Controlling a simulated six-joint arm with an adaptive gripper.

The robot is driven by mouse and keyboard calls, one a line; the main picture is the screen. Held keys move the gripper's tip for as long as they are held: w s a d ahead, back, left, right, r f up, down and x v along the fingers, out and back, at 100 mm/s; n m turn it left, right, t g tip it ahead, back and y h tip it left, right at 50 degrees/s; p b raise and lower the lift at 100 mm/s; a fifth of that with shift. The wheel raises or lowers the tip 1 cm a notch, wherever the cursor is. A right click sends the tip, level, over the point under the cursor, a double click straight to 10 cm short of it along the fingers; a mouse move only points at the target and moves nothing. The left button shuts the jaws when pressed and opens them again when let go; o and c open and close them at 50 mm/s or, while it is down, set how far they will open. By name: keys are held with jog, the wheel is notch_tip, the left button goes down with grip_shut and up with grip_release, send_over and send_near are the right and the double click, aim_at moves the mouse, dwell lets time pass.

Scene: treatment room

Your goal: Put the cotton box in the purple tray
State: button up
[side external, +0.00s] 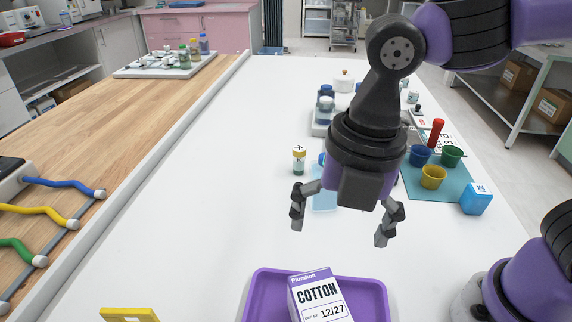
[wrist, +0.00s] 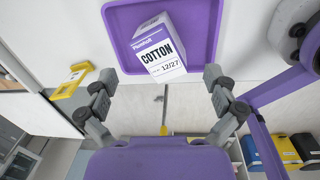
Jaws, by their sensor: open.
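The cotton box (side external: 318,297) is white and purple with "COTTON" and "12/27" on it. It is in the purple tray (side external: 258,292) at the bottom of the side view. The wrist view shows the box (wrist: 158,47) within the rim of the tray (wrist: 112,14), with nothing gripping it. My gripper (side external: 340,232) is open and empty, above the table and farther back than the tray in the side view. In the wrist view its fingers (wrist: 158,85) are spread apart, clear of the box. The lower part of the tray is cut off in the side view.
A yellow piece (side external: 128,314) lies left of the tray. Blue, yellow and green cups (side external: 433,177) and a blue box (side external: 476,199) stand at the right. The white table's left-middle is clear.

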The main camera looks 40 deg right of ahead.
jog(key=d+r+m+t, duration=0.2)
jog(key=d+m+t, duration=0.2)
jog(key=d+m, duration=1.3)
jog(key=m, duration=0.9)
jog(key=shift+w+t+h, duration=0.2)
jog(key=shift+t+h, duration=0.1)
jog(key=shift+t, duration=0.1)
